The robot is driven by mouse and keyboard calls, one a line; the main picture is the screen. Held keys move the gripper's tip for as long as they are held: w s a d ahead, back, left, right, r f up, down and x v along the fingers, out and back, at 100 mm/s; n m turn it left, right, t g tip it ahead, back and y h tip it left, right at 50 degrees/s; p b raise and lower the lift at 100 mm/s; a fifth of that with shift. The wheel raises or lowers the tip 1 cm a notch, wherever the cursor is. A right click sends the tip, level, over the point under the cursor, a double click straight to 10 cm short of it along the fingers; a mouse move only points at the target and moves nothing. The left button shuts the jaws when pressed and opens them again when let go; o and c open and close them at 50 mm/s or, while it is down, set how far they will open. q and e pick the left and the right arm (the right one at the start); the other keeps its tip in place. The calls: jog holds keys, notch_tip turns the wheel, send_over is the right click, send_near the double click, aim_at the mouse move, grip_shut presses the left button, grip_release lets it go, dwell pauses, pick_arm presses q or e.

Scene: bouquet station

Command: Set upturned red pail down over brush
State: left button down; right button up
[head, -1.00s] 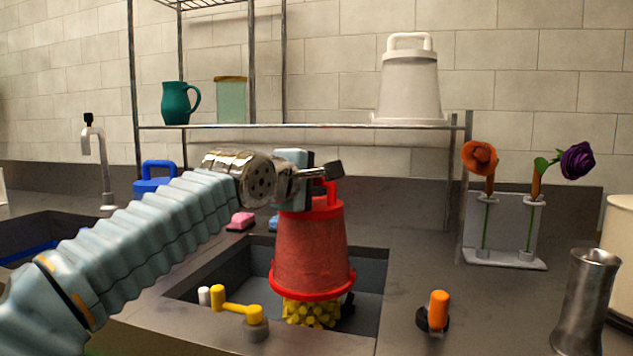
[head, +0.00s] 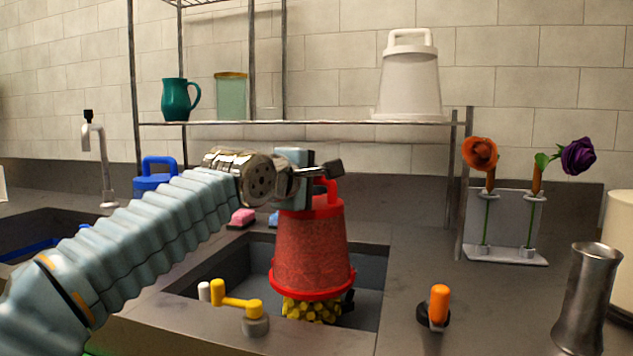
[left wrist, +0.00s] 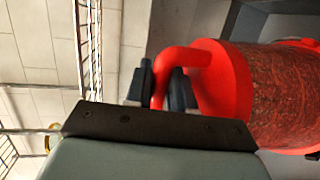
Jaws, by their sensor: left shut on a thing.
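The upturned red pail (head: 312,250) hangs mouth down over the sink in the head view, its handle at the top. My left gripper (head: 322,175) is shut on that handle. The left wrist view shows the gripper fingers (left wrist: 160,88) on either side of the red handle, with the pail (left wrist: 265,95) to the right. The yellow brush (head: 311,309) is in the sink directly under the pail; its upper part is hidden by the pail, and its yellow bristles show below the rim. My right gripper is not in view.
The sink (head: 375,275) has a yellow lever tap (head: 237,302) at its front edge. An orange-topped fixture (head: 438,305) and a metal vase (head: 588,300) stand at right. A flower stand (head: 508,235) is behind. A rack shelf (head: 300,124) holds a white pail (head: 408,85) and teal jug (head: 178,99).

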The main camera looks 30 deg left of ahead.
aim_at(316, 204)
pick_arm(q)
jog(key=shift+f, duration=0.1)
jog(key=shift+f+b, duration=1.8)
jog(key=shift+f, duration=0.2)
jog(key=shift+f+b, duration=1.5)
jog(key=shift+b, duration=0.05)
jog(key=shift+f, duration=0.1)
jog(key=c, duration=0.9)
grip_release()
